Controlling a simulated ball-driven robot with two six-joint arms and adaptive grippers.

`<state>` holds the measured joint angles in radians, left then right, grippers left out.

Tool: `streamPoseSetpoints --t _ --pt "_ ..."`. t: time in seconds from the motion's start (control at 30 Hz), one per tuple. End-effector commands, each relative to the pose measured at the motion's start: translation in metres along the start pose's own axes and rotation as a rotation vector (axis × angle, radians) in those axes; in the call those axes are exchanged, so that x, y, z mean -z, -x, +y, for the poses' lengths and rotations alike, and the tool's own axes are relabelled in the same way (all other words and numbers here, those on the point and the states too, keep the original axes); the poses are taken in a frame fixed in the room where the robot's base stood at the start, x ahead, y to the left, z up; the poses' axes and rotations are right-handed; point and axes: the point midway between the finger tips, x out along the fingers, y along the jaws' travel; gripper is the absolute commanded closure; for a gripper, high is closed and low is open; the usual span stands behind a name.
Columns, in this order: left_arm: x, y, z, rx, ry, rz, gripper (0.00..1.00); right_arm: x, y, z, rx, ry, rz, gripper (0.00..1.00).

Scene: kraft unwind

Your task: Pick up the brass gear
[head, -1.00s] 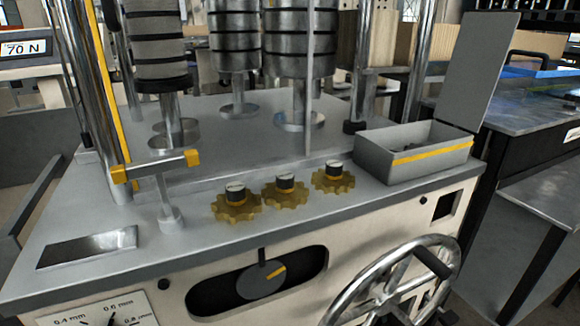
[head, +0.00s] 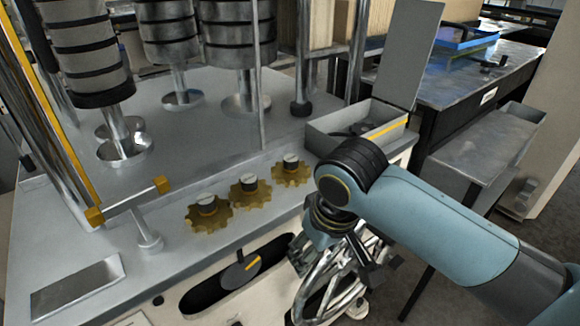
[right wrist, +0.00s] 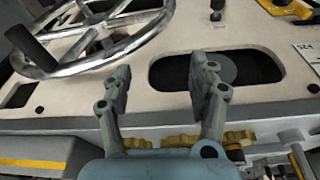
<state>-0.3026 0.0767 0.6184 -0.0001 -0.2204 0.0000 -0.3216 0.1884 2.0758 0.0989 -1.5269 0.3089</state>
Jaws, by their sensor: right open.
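Three brass gears sit in a row on the machine's grey top near its front edge: a left one (head: 208,214), a middle one (head: 249,192) and a right one (head: 291,172). Each has a dark, pale-topped hub at its centre. My right gripper (head: 335,245) hangs in front of the machine, right of and below the gears, apart from them. In the right wrist view my right gripper (right wrist: 163,85) has its two fingers wide apart with nothing between them. Brass gear teeth (right wrist: 181,141) show behind the fingers, partly hidden by the gripper body. My left gripper is not in view.
An open grey box (head: 355,122) with a raised lid stands right of the gears. A chrome handwheel (right wrist: 95,35) and a slot with a knob (head: 240,272) are on the front. A yellow-ended bar (head: 130,202) and post stand left of the gears.

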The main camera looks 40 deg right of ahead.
Motion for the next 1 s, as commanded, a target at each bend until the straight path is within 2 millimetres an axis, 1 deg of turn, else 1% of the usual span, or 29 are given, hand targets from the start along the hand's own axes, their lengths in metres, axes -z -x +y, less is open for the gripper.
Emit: streamPoseSetpoints --t 0.03,0.17,0.27,0.3,0.37,0.4,0.5,0.53,0.6,0.67,0.73,0.77,0.9,1.0 --pt "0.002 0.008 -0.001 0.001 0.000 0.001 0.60 0.022 0.018 0.002 -0.002 -0.062 -0.001 0.41" --pt "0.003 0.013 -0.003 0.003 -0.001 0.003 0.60 0.063 0.036 0.009 -0.016 -0.254 -0.042 0.41" --pt "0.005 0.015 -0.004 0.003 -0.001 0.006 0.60 0.099 0.047 0.018 -0.036 -0.427 -0.076 0.41" --pt "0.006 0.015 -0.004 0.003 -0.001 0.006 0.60 0.115 0.052 0.023 -0.047 -0.507 -0.090 0.41" --pt "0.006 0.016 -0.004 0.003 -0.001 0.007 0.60 0.140 0.061 0.032 -0.063 -0.634 -0.113 0.41" --pt "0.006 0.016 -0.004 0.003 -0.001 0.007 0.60 0.156 0.067 0.038 -0.075 -0.723 -0.128 0.41" --pt "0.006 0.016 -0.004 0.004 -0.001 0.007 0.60 0.192 0.085 0.053 -0.099 -0.927 -0.164 0.41" --pt "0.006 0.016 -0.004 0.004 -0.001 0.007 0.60 0.200 0.090 0.057 -0.106 -0.978 -0.174 0.41" --pt "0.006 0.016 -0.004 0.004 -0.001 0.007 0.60 0.214 0.100 0.064 -0.116 -1.073 -0.192 0.41" --pt "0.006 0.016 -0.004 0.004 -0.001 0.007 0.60 0.222 0.105 0.068 -0.122 -1.128 -0.202 0.41" --pt "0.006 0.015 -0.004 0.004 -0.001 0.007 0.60 0.226 0.106 0.070 -0.126 -1.165 -0.210 0.41" --pt "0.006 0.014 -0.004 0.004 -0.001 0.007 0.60 0.226 0.104 0.071 -0.127 -1.174 -0.213 0.41" --pt "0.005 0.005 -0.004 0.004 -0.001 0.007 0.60 0.220 0.080 0.071 -0.129 -1.180 -0.216 0.41" --pt "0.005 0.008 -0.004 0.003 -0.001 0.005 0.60 0.217 0.067 0.070 -0.128 -1.178 -0.216 0.41"
